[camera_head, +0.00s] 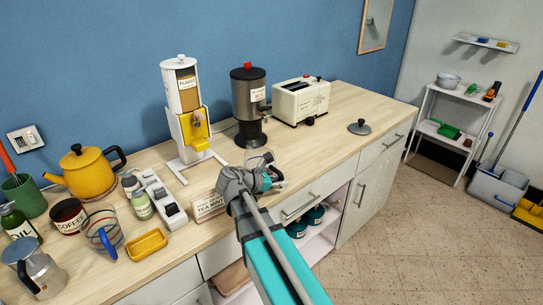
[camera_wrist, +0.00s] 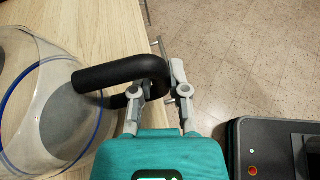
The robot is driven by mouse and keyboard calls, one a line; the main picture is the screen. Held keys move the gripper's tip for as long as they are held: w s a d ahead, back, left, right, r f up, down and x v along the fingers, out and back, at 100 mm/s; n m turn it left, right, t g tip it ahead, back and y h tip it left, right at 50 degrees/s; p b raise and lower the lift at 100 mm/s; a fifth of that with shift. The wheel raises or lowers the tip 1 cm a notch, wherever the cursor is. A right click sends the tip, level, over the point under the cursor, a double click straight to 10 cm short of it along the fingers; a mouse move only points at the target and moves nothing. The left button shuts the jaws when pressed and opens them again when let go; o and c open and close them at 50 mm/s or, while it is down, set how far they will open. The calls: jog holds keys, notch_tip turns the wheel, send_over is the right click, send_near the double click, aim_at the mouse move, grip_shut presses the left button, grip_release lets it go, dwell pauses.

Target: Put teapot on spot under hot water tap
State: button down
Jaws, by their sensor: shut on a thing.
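A clear glass teapot (camera_wrist: 45,145) with a blue line around it and a black handle (camera_wrist: 120,75) fills the left of the wrist view. My gripper (camera_wrist: 156,84) is shut on this handle. In the head view my gripper (camera_head: 268,183) is over the front of the counter, and only part of the glass teapot (camera_head: 262,157) shows behind it. I cannot tell if the teapot touches the counter. The hot water dispenser (camera_head: 248,92), a dark grey cylinder with a red knob, stands just behind. Its base (camera_head: 250,139) shows, but its tap is unclear.
A white cereal dispenser (camera_head: 182,95) stands left of the hot water dispenser and a cream toaster (camera_head: 300,101) right of it. A dark lid (camera_head: 359,127) lies on the right counter. A tea mint sign (camera_head: 209,206) is left of my gripper. A yellow kettle (camera_head: 88,173) stands far left.

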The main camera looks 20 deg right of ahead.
dwell(0.3)
jog(key=w+d, duration=0.2)
jog(key=w, duration=0.1)
jog(key=w+d, duration=0.3)
jog(key=w, duration=0.1)
jog(key=w+d, duration=0.2)
jog(key=w, duration=0.2)
jog(key=shift+w+d, duration=0.15)
jog(key=shift+d, duration=0.05)
jog(key=shift+w, duration=0.1)
jog(key=w+d, duration=0.1)
jog(key=w, duration=0.1)
jog(key=w+d, duration=0.1)
jog(key=shift+w+d, duration=0.2)
jog(key=shift+w, duration=0.2)
jog(key=shift+s+f+b, duration=0.1)
jog(key=shift+f+b, duration=0.65)
jog(key=c, duration=0.6)
grip_release()
jog(key=shift+c, duration=0.2)
jog(key=shift+r, duration=0.1)
